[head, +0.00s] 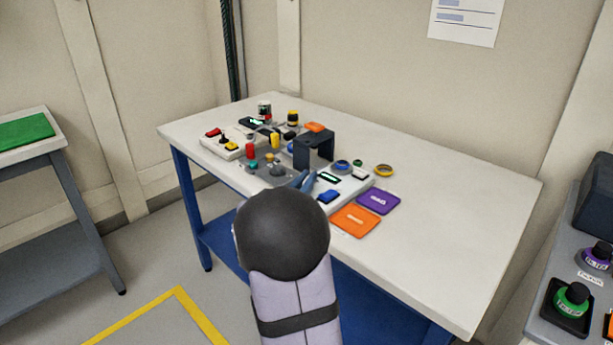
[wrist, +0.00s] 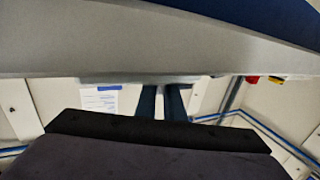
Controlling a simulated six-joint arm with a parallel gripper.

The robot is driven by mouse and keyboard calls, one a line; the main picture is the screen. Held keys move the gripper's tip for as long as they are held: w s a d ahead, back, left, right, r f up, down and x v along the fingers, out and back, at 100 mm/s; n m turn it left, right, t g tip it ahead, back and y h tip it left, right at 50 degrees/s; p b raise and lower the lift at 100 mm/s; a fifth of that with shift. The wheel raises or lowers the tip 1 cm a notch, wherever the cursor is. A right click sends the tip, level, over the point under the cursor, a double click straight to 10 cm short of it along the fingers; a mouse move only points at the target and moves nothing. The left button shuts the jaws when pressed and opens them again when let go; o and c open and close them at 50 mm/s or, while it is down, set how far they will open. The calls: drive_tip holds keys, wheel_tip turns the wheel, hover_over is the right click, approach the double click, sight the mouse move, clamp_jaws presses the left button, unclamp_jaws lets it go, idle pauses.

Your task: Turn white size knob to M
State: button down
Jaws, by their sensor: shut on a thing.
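The white size knob cannot be made out in either view. It seems hidden between my fingers, and its pointer and the letter M cannot be read. My gripper (head: 305,181) is at the left part of a light panel (head: 350,187) on the table. The panel has a dark display with green marks (head: 329,178) and a blue button (head: 328,196). My black arm link hides part of the panel. In the wrist view, my two blue fingers (wrist: 162,92) stand slightly apart, with tips at a pale edge. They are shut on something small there.
The white table (head: 440,215) has free room on the right. A dark bracket (head: 314,148) stands behind the panel. Orange (head: 355,220) and purple (head: 378,201) plates lie to its right. Several coloured buttons and a box with red and yellow buttons (head: 226,145) lie to the left.

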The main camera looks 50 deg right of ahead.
drive_tip(key=m+g+h+p, duration=0.1)
drive_tip(key=m+g+p, duration=0.1)
drive_tip(key=g, duration=0.1)
drive_tip(key=shift+w+r, duration=0.1)
drive_tip(key=shift+r, duration=0.1)
drive_tip(key=shift+f+m+g+p, duration=0.15)
drive_tip(key=shift+m+g+p, duration=0.95)
drive_tip(key=shift+g, duration=0.7)
drive_tip(key=c, duration=2.2)
unclamp_jaws()
drive_tip(key=shift+o, duration=0.2)
drive_tip(key=shift+a, duration=0.15)
drive_tip(key=shift+a, duration=3.5)
